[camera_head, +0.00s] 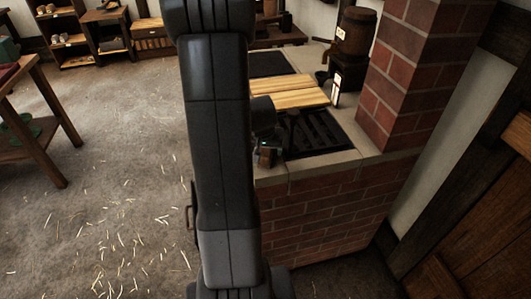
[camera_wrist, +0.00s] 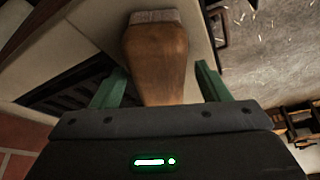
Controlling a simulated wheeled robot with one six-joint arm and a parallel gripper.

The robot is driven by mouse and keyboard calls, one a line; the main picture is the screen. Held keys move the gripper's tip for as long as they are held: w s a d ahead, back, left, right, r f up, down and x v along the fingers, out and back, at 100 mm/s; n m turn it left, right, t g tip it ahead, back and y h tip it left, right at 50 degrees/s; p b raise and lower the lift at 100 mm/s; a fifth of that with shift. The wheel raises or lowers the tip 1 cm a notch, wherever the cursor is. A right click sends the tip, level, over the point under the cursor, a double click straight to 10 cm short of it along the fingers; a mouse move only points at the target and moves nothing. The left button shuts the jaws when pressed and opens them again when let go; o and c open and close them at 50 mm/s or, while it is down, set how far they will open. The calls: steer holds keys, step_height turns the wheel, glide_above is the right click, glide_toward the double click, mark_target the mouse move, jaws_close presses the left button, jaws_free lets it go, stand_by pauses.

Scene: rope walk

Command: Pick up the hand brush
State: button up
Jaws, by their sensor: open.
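The hand brush shows in the wrist view as a brown wooden body (camera_wrist: 155,50) with a paler, greyish far end that may be its bristles. It lies along the pale stone ledge. My gripper (camera_wrist: 160,78) is open, with one green finger on each side of the wood. A gap shows between each finger and the wood, and the near end of the wood is hidden behind the gripper body. In the head view my gripper (camera_head: 267,153) is at the left edge of the brick hearth, and I cannot make out the brush there, perhaps behind my arm.
The brick hearth (camera_head: 322,212) has a black grate (camera_head: 318,135) and a slatted wooden board (camera_head: 296,93) on top. A brick pillar (camera_head: 408,75) rises at its right. A wooden table (camera_head: 30,90) stands at the left. The straw-strewn floor (camera_head: 110,170) between is open.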

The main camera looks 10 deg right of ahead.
steer(key=c, duration=1.2)
steer(key=shift+r+p, duration=0.4)
steer(key=shift+p, duration=0.15)
step_height(320, 180, up, 10)
steer(key=shift+f+p, duration=0.15)
steer(key=shift+p, duration=0.15)
